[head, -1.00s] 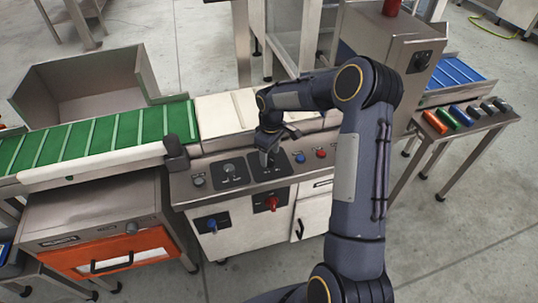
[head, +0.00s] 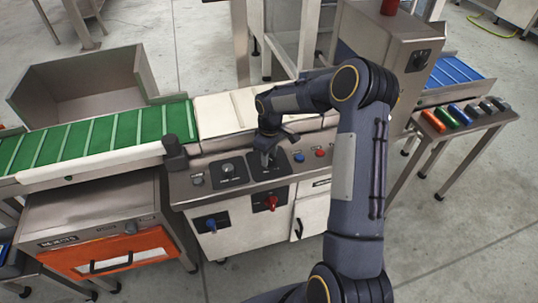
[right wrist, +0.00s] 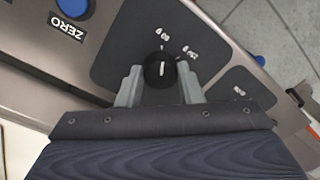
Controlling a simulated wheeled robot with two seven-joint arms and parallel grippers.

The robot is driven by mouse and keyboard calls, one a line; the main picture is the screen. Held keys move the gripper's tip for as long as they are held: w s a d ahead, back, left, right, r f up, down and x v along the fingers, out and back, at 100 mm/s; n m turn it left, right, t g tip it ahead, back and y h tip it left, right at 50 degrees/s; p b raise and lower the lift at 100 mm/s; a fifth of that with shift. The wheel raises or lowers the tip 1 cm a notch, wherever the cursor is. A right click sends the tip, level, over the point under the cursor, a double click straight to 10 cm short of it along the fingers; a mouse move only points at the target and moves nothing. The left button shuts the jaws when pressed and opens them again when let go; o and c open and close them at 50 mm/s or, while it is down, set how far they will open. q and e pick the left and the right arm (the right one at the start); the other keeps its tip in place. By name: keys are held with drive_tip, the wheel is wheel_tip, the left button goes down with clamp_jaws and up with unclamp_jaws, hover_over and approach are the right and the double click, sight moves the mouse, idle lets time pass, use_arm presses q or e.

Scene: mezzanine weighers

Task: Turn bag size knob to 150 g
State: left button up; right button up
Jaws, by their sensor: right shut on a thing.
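The black knob (right wrist: 160,70) with a white pointer line sits on a dark label plate (right wrist: 115,50) in the right wrist view. My right gripper (right wrist: 160,82) is shut on this knob, with one grey finger on each side. The pointer line runs nearly straight up in that view. Small white gram marks stand above and to the upper right of the knob; I cannot read them surely, and any nearer the gripper are hidden. In the head view my right gripper (head: 267,160) reaches down onto the console (head: 190,190) and hides most of the knob. My left gripper is not in view.
A second knob (head: 228,169) sits to the left on the console top. A blue button (head: 299,157) and a red button (head: 320,153) are to the right. Red (head: 271,203) and blue (head: 211,224) switches are on the front. A green conveyor (head: 95,140) runs left.

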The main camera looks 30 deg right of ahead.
drive_tip(key=m+b, duration=0.1)
drive_tip(key=m, duration=0.1)
drive_tip(key=shift+m, duration=0.4)
drive_tip(key=m, duration=0.2)
drive_tip(key=shift+m+b, duration=0.4)
drive_tip(key=m, duration=0.2)
drive_tip(key=shift+m, duration=0.3)
drive_tip(key=shift+m+t+b, duration=0.3)
drive_tip(key=shift+m, duration=1.5)
drive_tip(key=o, duration=1)
drive_tip(key=shift+r, duration=0.1)
